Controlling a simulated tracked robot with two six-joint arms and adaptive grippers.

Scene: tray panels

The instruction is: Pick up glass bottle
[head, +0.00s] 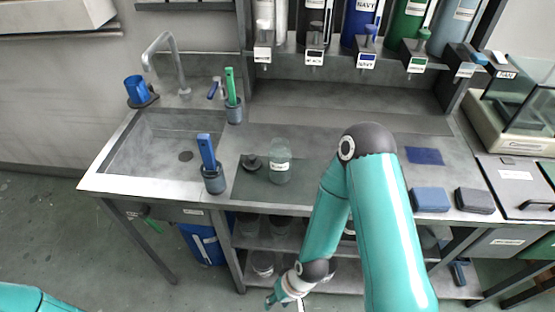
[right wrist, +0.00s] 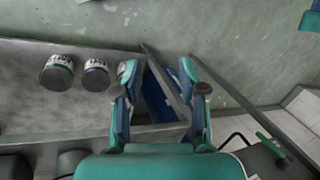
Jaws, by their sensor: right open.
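The glass bottle (head: 280,161), clear greenish with a white label, stands upright on a dark mat (head: 248,187) on the counter, beside a small dark stopper-like piece (head: 251,163). My right gripper (head: 277,296) is below the counter's front edge, low and in front of the lower shelves, well apart from the bottle. In the right wrist view its fingers (right wrist: 158,75) are spread with nothing held between them. The bottle does not show in the right wrist view. Only a piece of my left arm shows at the lower left of the head view; its gripper is out of sight.
A sink (head: 160,145) lies left of the bottle. Holders with a blue-handled brush (head: 206,152) and a green-handled one (head: 230,86) stand nearby. Blue (head: 430,199) and grey (head: 474,200) sponges lie right. Labelled jars (right wrist: 57,72) and a blue bin (right wrist: 155,100) are below.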

